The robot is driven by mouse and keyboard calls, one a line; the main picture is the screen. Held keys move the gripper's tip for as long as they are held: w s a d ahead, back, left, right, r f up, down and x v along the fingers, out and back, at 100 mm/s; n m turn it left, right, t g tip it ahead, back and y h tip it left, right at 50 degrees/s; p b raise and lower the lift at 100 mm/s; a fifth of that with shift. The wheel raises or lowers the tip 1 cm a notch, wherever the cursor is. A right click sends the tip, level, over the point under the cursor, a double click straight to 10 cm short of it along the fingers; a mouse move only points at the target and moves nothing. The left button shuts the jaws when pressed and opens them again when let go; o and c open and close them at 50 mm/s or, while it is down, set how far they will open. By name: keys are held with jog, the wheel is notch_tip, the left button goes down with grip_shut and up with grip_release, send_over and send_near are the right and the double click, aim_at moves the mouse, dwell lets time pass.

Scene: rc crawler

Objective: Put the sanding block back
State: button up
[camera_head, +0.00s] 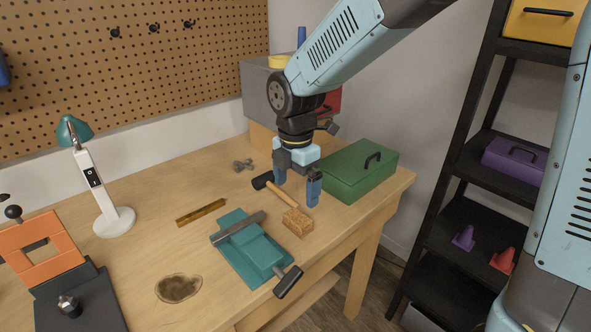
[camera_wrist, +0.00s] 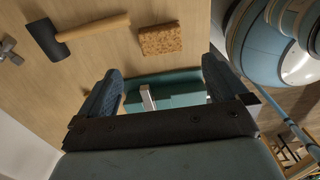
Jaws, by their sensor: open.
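The sanding block looks to be the brown, speckled block (camera_head: 298,222) lying on the workbench, right of the teal vise and by the end of the mallet handle. It also shows in the wrist view (camera_wrist: 160,40), beyond the fingertips and apart from them. My gripper (camera_head: 297,184) is open and empty, above the bench and the mallet, with its fingers pointing down. In the wrist view my gripper (camera_wrist: 160,74) has its two blue fingers spread wide. No marked place for the block can be made out.
The mallet (camera_head: 284,194) lies beside the block. The teal vise (camera_head: 245,250) with its handle is to the left. A green toolbox (camera_head: 357,172) stands behind to the right. A lamp (camera_head: 115,221), a brass bar (camera_head: 200,212) and a dark stain (camera_head: 179,288) are further left.

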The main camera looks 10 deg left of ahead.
jog(key=shift+r, duration=1.9)
jog(key=d+r+m+t, duration=0.1)
jog(key=d+r+m, duration=0.25)
jog(key=d, duration=0.25)
jog(key=s+d+r+m+t, duration=0.1)
jog(key=d+r+m, duration=0.1)
jog(key=d+m, duration=0.35)
jog(key=d+r+m+t, duration=0.1)
jog(key=d+r+m, duration=0.25)
jog(key=d, duration=0.35)
jog(key=s+d+r+m+t, duration=0.1)
jog(key=s+d+m+t, duration=0.1)
jog(key=s+d+m, duration=0.7)
jog(key=d+m, duration=0.3)
jog(key=m, duration=0.3)
jog(key=shift+s+d+r+t, duration=0.2)
jog(key=shift+s+d+t, duration=0.05)
jog(key=shift+t, duration=0.05)
jog(key=shift+a+m, duration=0.1)
jog(key=shift+m, duration=0.15)
